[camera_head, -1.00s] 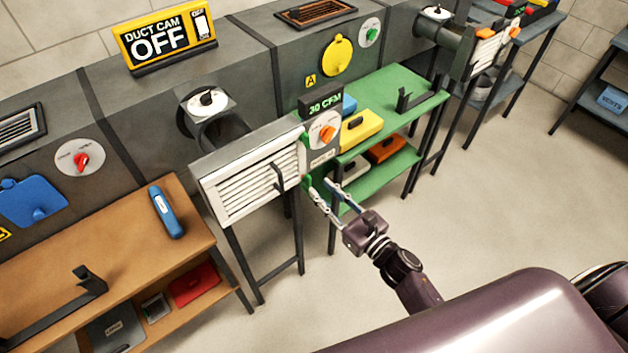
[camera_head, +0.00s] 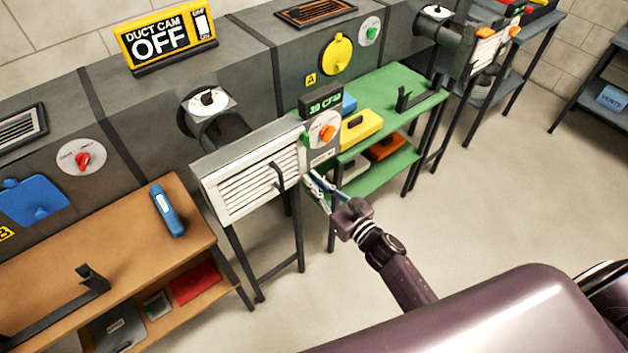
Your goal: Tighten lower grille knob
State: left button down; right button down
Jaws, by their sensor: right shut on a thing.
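The white slatted grille (camera_head: 258,182) stands in front of the duct on dark legs, with a black handle (camera_head: 277,178) near its right side. My right gripper (camera_head: 310,180) is at the lower right edge of the grille, beside the control panel's foot. Its fingers are shut on the lower grille knob, which they largely hide. I cannot make out how far the knob is turned. My left gripper is not in view.
A panel with an orange dial (camera_head: 323,133) and a green-lit CFM display (camera_head: 322,103) adjoins the grille's right side. A green shelf table (camera_head: 400,118) stands to the right, a wooden bench (camera_head: 110,265) to the left. The floor (camera_head: 480,220) at right is clear.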

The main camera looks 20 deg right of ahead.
jog(key=shift+m, duration=0.3)
jog(key=shift+d+f+m+b, duration=0.2)
jog(key=shift+f+m, duration=0.5)
jog(key=shift+m, duration=5.05)
jog(key=shift+a+f+m+b, duration=0.15)
jog(key=shift+f+m+b, duration=0.35)
jog(key=shift+m, duration=5.2)
jog(key=shift+d+f+m+b, duration=0.1)
jog(key=shift+f+m, duration=0.75)
jog(key=shift+m, duration=4.9)
jog(key=c, duration=2.1)
grip_release()
